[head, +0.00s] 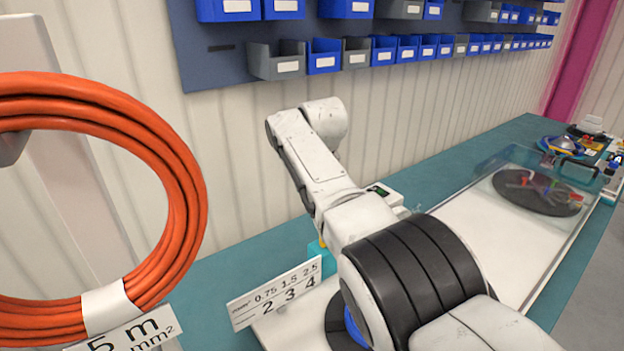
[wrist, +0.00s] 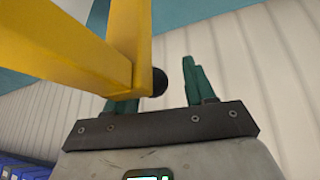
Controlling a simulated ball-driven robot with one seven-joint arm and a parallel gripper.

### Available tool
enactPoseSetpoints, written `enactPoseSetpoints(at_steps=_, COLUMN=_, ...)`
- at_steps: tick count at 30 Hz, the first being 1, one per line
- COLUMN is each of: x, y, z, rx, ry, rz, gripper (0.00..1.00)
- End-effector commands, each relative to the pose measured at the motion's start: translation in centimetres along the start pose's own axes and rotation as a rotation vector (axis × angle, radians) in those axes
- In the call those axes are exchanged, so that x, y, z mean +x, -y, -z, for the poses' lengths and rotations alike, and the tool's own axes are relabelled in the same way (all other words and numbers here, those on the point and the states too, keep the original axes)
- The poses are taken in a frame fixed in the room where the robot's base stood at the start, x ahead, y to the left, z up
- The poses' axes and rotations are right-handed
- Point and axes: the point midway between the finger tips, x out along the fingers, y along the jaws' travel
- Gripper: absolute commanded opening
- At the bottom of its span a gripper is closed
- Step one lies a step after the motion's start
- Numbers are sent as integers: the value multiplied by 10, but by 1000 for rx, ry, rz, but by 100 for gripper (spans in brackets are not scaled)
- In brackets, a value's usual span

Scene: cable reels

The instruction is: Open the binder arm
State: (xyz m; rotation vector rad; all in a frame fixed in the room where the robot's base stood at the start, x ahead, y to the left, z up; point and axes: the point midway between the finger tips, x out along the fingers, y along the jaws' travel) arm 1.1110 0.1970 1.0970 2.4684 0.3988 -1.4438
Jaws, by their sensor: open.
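The yellow binder arm (wrist: 133,40) fills the upper left of the wrist view as thick yellow bars meeting near a round black knob (wrist: 159,82). My gripper (wrist: 155,85) is open, with dark green fingers. The yellow bar passes in front of the left finger and partly hides it. The knob shows between the two fingers, with a gap to the right finger. I cannot tell whether the bar touches a finger. In the head view, my arm hides most of this spot; only a sliver of yellow shows above a small teal block (head: 319,258).
An orange cable coil (head: 183,200) hangs at the left. A number sign (head: 275,293) stands beside my arm. Blue and grey bins (head: 324,56) line the wall. A clear-covered case with a dark disc (head: 520,190) stands on the teal bench (head: 490,147) at the right.

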Motion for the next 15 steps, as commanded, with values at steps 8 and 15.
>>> enactPoseSetpoints(at_steps=8, x=-1, y=-2, z=0, rx=-1, ry=3, rz=-4, gripper=54)
enactPoseSetpoints(at_steps=15, x=-5, y=0, z=1, rx=-6, ry=2, rz=-3, gripper=54)
